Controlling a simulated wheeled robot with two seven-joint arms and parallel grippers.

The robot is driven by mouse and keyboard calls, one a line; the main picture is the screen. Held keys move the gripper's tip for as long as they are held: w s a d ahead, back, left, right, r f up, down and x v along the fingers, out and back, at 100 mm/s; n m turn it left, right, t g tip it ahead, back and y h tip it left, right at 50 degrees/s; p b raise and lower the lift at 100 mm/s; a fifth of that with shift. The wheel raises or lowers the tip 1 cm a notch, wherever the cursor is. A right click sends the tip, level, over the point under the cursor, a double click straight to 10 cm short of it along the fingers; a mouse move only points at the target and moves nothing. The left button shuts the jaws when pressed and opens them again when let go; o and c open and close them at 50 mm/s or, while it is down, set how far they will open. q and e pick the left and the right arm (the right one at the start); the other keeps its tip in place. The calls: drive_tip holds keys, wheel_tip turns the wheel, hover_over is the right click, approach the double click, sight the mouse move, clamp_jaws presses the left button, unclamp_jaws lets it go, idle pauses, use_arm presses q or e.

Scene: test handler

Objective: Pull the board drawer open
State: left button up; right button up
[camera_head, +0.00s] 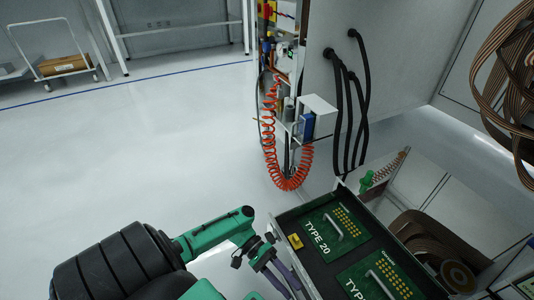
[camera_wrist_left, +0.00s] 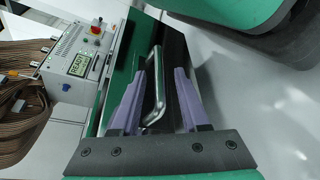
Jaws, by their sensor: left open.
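The board drawer (camera_head: 289,224) is a black tray at the lower right of the head view, and its inside shows from above. It holds green boards marked TYPE 20 (camera_head: 318,240) and TYPE (camera_head: 364,283), each with a silver handle. My left gripper (camera_head: 287,284) is at the drawer's near left side, fingers pointing down. In the left wrist view, a silver bar handle (camera_wrist_left: 155,92) lies between the open purple fingers of my left gripper (camera_wrist_left: 160,80). The fingers do not look closed on it. My right gripper is not in view.
A grey control box (camera_wrist_left: 80,62) with a lit display and red button shows in the wrist view. An orange coiled hose (camera_head: 271,150) and black cables (camera_head: 350,100) hang by the machine. Brown ribbon cables (camera_head: 515,85) hang at right. Open floor (camera_head: 150,150) lies left.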

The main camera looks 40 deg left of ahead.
use_arm(q)
drive_tip(key=v, duration=1.4)
drive_tip(key=shift+a, duration=0.2)
